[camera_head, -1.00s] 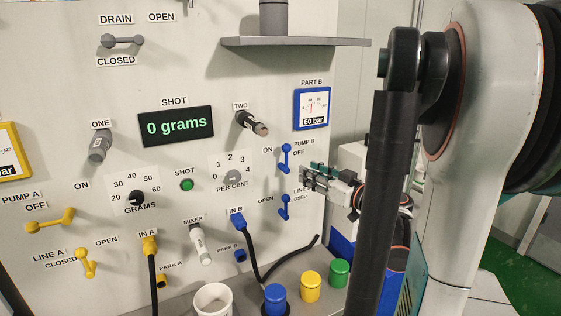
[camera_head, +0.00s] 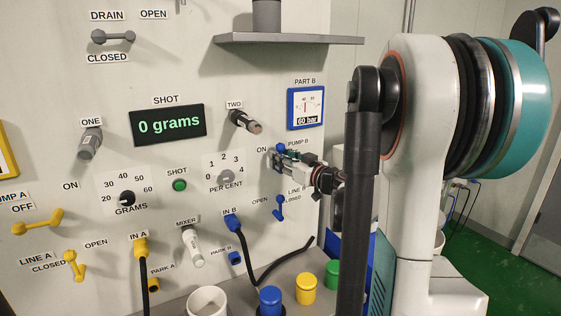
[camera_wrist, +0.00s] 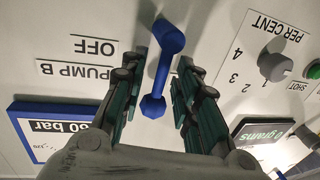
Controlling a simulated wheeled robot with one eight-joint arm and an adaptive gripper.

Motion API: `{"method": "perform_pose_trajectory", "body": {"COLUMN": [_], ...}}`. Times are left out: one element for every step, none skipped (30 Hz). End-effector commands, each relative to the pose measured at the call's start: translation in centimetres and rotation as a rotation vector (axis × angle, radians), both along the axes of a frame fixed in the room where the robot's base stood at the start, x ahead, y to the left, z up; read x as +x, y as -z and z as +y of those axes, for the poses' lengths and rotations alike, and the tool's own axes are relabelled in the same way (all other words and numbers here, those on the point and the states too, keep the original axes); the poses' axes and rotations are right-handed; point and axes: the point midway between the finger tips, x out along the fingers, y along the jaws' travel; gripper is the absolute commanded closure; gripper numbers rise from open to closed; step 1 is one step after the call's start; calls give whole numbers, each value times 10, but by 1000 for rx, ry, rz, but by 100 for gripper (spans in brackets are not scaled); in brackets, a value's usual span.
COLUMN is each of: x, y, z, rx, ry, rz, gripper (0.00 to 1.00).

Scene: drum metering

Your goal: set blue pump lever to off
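The blue pump lever (camera_wrist: 162,68), beside the PUMP B and OFF labels, shows fully in the wrist view, between the two fingers of my gripper (camera_wrist: 155,100). The fingers stand apart on either side of the lever, with a gap to each. In the head view my gripper (camera_head: 278,160) is at the panel over the PUMP B lever (camera_head: 282,148), and it hides most of that lever and the OFF label. The Part B gauge (camera_head: 305,107) above it reads 60 bar.
The blue LINE B lever (camera_head: 280,206) is just below my gripper. The blue IN B plug (camera_head: 232,223) with its black cable is lower left. Blue (camera_head: 270,299), yellow (camera_head: 306,288) and green (camera_head: 333,274) capped containers stand on the ledge below. A grey shelf (camera_head: 290,39) juts out above.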

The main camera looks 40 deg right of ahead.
Motion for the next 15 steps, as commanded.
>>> {"method": "perform_pose_trajectory", "body": {"x": [4,5,6,7,8,8,8,8,8,8,8,8,8,8,8], "y": [0,0,0,0,0,0,0,0,0,0,0,0,0,0,0], "z": [0,0,0,0,0,0,0,0,0,0,0,0,0,0,0], "rx": [0,0,0,0,0,0,0,0,0,0,0,0,0,0,0], "ry": [0,1,1,1,1,1,1,1,1,1,1,1,1,1,1], "rz": [0,0,0,0,0,0,0,0,0,0,0,0,0,0,0], "gripper": [71,71,71,71,71,71,71,71,71,71,71,71,78,85,94]}}
